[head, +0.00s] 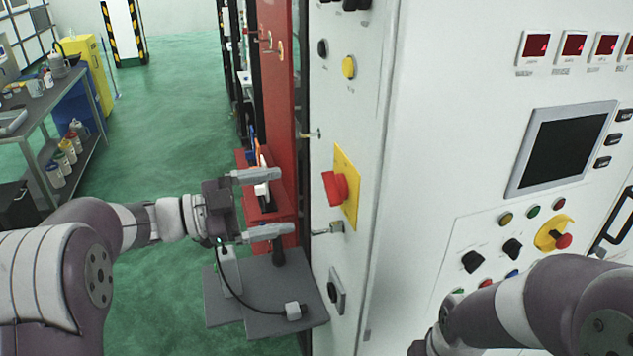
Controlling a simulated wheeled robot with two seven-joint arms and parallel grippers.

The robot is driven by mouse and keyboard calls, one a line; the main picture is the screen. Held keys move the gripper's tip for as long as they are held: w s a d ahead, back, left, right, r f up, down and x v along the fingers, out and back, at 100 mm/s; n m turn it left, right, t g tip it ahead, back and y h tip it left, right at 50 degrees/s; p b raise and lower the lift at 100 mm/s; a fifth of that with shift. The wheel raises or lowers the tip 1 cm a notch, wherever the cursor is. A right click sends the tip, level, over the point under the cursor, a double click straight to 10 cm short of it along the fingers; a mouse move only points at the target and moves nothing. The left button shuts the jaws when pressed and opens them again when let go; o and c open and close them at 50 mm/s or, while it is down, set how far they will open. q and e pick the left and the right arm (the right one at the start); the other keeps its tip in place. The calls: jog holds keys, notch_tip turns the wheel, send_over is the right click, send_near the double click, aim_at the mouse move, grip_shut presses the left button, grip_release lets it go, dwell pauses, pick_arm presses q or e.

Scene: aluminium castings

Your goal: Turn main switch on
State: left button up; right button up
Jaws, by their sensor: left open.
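The main switch (337,188) is a red rotary knob on a yellow plate (347,178), on the narrow left side of the white cabinet. My left gripper (284,203) is open and empty, left of the knob. Its two fingers are spread one above the other and point toward the cabinet side. A gap shows between the fingertips and the knob. My right arm (530,312) crosses the lower right corner, and its gripper is out of view.
The cabinet front (470,120) has a dark screen (562,150), several small knobs and a red button on yellow (555,235). A key-like handle (328,229) sticks out below the main switch. A red frame (278,120) and a grey plate (268,300) stand left of the cabinet.

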aim_at(326, 189)
pick_arm(q)
jog(key=w+d, duration=0.1)
jog(key=d, duration=0.1)
jog(key=w+d+p, duration=0.1)
jog(key=w+d, duration=0.1)
jog(key=shift+d, duration=0.15)
jog(key=x, duration=0.1)
jog(key=p+x, duration=0.1)
jog(key=x, duration=0.1)
jog(key=shift+s, duration=0.3)
jog(key=shift+s+d, duration=0.1)
jog(key=shift+d, duration=0.3)
jog(key=shift+w+a+f, duration=0.15)
jog(key=shift+w, duration=0.2)
jog(key=c, duration=1)
jog(key=shift+c, duration=0.2)
pick_arm(e)
jog(key=r, duration=0.1)
jog(key=w+r, duration=0.1)
jog(key=shift+d+r, duration=0.1)
jog(key=shift+r, duration=0.2)
